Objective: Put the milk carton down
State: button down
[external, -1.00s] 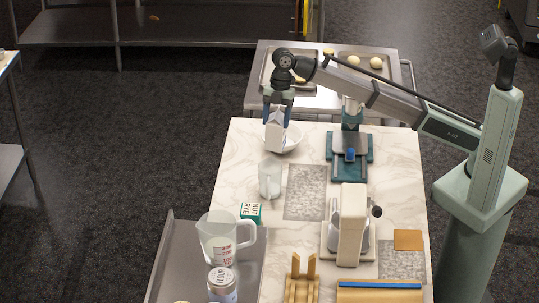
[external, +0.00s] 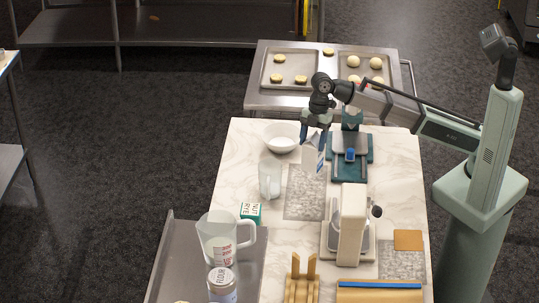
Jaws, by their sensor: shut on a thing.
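The milk carton (external: 310,158) is white with some blue and has a peaked top. My gripper (external: 316,139) is shut on its upper part from above. The carton is over the marble table (external: 233,170), above the far end of a grey speckled mat (external: 305,198). I cannot tell whether its bottom touches the surface. It is to the right of the white bowl (external: 282,137) and to the left of a teal scale-like device (external: 349,160).
A clear glass (external: 270,180) stands left of the mat. A green-and-white box (external: 251,212), a measuring jug (external: 222,240) and a flour jar (external: 222,285) are at the near left. A cream mixer (external: 352,225) stands on the near right. Trays of dough (external: 290,68) lie beyond the table.

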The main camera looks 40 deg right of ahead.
aim_at(312, 154)
jog(key=shift+f, duration=3.05)
jog(key=shift+c, duration=1)
grip_release()
jog(key=v, duration=1.2)
jog(key=shift+w, duration=0.1)
